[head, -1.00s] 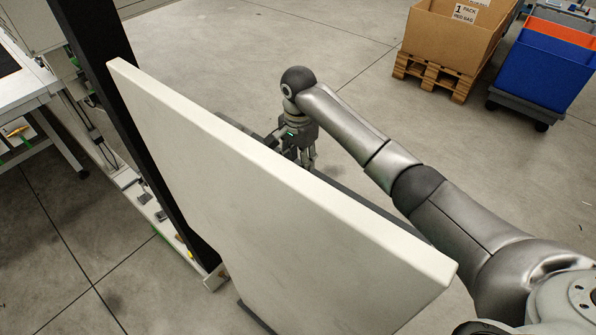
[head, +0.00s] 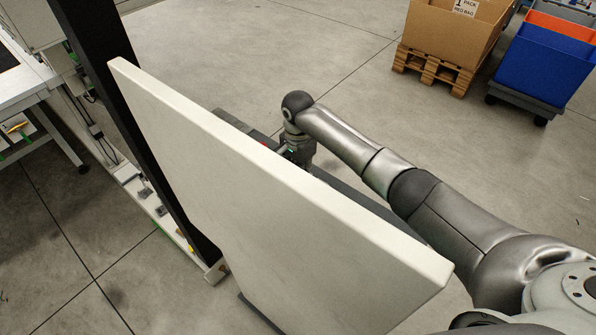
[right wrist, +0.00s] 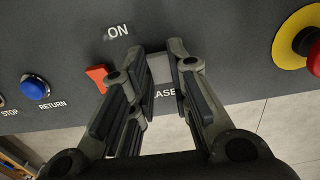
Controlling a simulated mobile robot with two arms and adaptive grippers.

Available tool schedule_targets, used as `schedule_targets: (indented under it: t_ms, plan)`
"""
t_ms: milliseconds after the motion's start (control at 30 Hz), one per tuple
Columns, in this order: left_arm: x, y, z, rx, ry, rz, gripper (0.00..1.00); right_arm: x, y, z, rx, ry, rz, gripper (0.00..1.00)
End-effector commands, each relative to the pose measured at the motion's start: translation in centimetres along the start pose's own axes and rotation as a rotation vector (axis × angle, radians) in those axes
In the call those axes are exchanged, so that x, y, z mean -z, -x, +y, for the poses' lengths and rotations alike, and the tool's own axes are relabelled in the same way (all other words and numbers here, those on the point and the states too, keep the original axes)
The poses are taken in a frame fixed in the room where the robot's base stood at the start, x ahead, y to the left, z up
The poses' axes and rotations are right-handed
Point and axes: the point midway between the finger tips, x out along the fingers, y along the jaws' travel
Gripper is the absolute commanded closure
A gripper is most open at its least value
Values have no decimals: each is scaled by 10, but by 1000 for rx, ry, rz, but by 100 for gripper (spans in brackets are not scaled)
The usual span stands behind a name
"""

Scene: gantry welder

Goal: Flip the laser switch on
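In the right wrist view, a dark panel carries an "ON" label (right wrist: 118,31) and a partly covered label ending in "ASE" (right wrist: 165,93). An orange-red switch piece (right wrist: 97,77) shows just left of my left-hand finger, partly hidden by it. A light grey square (right wrist: 160,68) lies between the fingers. My right gripper (right wrist: 157,50) is open over the panel, its fingers apart; contact cannot be told. In the head view, my right gripper (head: 298,158) is mostly hidden behind a white board. My left gripper is not in view.
The panel also has a blue RETURN button (right wrist: 35,87) at left and a red button on a yellow ring (right wrist: 291,40) at right. In the head view, the tall white board (head: 270,195) stands before the dark console (head: 352,190). Cardboard (head: 445,35) and blue (head: 543,63) boxes stand back right.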

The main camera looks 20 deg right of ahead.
Motion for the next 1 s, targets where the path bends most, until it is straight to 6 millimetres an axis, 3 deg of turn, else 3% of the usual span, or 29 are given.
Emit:
schedule_targets:
  t_ms: [167,433,800,833,1000]
  plan:
    - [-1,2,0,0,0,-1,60,0,1,0,-1,0,3,100]
    - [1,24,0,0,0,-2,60,-4,2,1,-5,1,99,100]
    - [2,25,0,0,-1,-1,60,-4,-1,0,-2,1,124,100]
    - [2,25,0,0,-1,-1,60,-4,0,0,-2,1,124,80]
    - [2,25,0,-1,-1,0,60,-4,0,0,-2,1,123,61]
